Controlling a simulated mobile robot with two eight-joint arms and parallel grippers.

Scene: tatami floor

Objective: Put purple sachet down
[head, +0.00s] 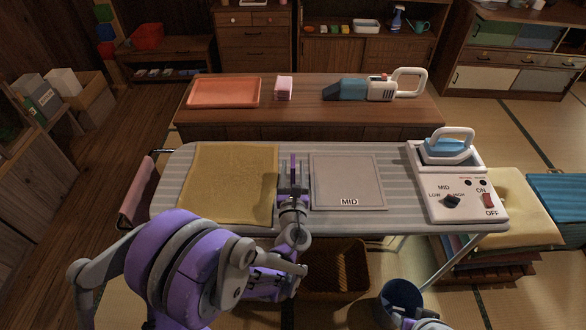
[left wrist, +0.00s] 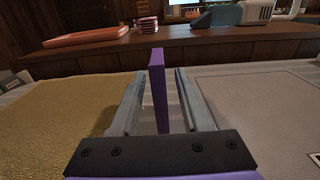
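The purple sachet (head: 293,166) is a thin upright slab above the striped ironing board, between the yellow cloth and the grey MID pad. My left gripper (head: 293,175) is around it, fingers pointing away from me. In the left wrist view the sachet (left wrist: 159,90) stands on edge between the two fingers (left wrist: 160,100), with a gap visible on each side. The fingers look open and not pressed on it. Whether its lower edge touches the board is hidden.
The yellow cloth (head: 222,185) lies left and the grey MID pad (head: 347,180) right. An iron (head: 446,150) sits on its control station at the board's right end. Behind, a wooden table (head: 310,93) carries an orange tray (head: 224,92), a pink stack (head: 283,88) and a handheld appliance (head: 375,88).

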